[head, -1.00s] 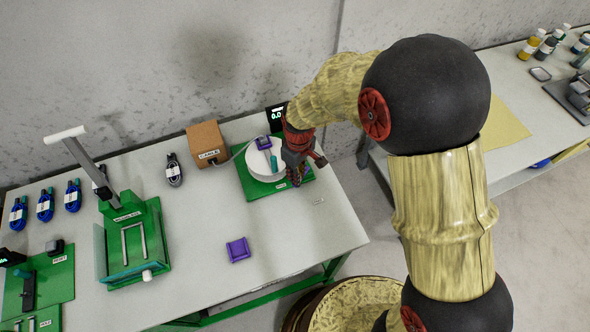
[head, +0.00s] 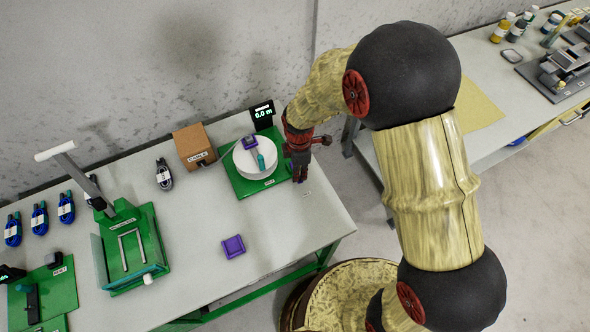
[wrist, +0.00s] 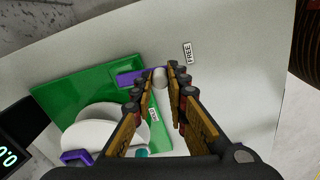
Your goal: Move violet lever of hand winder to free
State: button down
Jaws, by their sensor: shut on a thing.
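The hand winder (head: 250,163) is a white drum on a green base at the right end of the table. It also shows in the wrist view (wrist: 88,135), with the violet lever (wrist: 128,77) reaching across the green base's edge. A pale knob (wrist: 159,76) sits at the lever's end. My gripper (wrist: 163,84) has its fingers on both sides of this knob and is shut on it. The FREE label (wrist: 188,53) lies on the table just beyond the fingertips. A second label (wrist: 154,115) on the base is partly hidden by a finger. In the head view my gripper (head: 300,176) hides most of the lever.
A display (head: 263,114) reading 0.0 stands behind the winder. A cardboard box (head: 194,146) is to its left. A violet square piece (head: 233,247) lies on the table nearer the front. A green device with a lever (head: 130,247) stands further left. The table's right edge is close.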

jog(key=shift+w+d+n, duration=0.1)
jog(key=shift+d+n, duration=0.1)
jog(key=shift+n, duration=0.3)
jog(key=c, duration=2)
grip_release()
jog(key=shift+r, duration=0.15)
notch_tip(320, 180, up, 12)
